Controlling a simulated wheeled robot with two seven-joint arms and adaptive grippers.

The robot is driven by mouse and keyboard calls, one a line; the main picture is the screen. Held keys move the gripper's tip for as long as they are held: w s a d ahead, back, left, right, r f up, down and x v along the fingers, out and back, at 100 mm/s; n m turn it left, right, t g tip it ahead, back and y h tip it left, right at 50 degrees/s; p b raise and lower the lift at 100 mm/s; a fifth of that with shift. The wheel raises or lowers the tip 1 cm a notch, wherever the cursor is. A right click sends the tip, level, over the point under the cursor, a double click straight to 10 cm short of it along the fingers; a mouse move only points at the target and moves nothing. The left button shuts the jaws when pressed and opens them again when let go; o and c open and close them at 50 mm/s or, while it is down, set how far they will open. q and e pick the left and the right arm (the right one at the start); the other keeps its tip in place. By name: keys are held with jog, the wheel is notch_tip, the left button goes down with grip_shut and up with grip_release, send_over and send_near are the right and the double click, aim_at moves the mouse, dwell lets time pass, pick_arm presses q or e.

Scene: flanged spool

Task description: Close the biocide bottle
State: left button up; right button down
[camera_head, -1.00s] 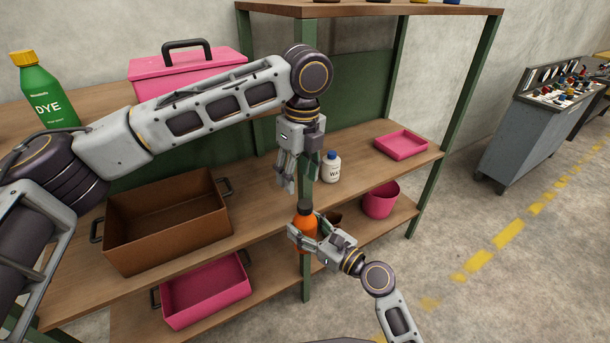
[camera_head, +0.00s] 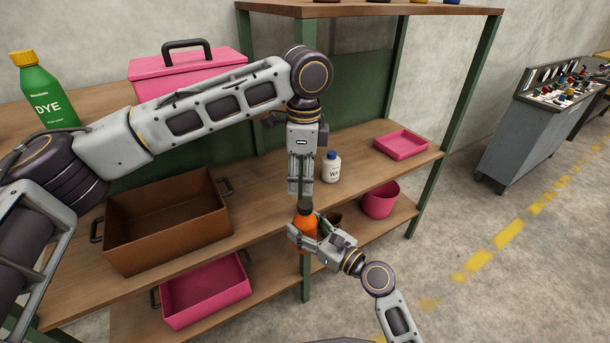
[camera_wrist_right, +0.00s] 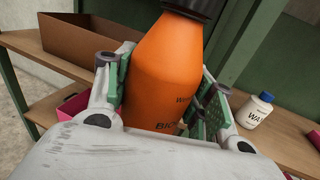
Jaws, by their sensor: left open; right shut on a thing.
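The orange biocide bottle (camera_head: 306,224) is held upright in front of the shelf by my right gripper (camera_head: 308,242), which is shut around its body. The bottle fills the middle of the right wrist view (camera_wrist_right: 165,75), with part of its label showing between the fingers. A dark cap (camera_head: 305,203) sits at the bottle's top; how tightly it is on cannot be seen. My left gripper (camera_head: 301,193) points down directly above the cap, its fingers open. In the head view its fingertips are at or just above the cap; I cannot tell whether they touch it.
A white bottle (camera_head: 331,168) stands on the shelf just right of my left gripper. A pink pot (camera_head: 380,200) and pink tray (camera_head: 402,144) are on the right. A green shelf post is close behind.

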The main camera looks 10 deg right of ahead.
aim_at(305, 203)
pick_arm(q)
jog(key=n, duration=0.3)
jog(key=shift+d+n, duration=0.15)
jog(key=shift+n, duration=0.25)
jog(key=n, duration=0.3)
jog(key=shift+s+d+n, duration=0.1)
jog(key=shift+n, duration=0.3)
jog(key=n, duration=0.3)
jog(key=shift+d+n, duration=0.1)
jog(key=shift+n, duration=2.4)
jog(key=shift+f, duration=0.15)
jog(key=shift+f, duration=3.85)
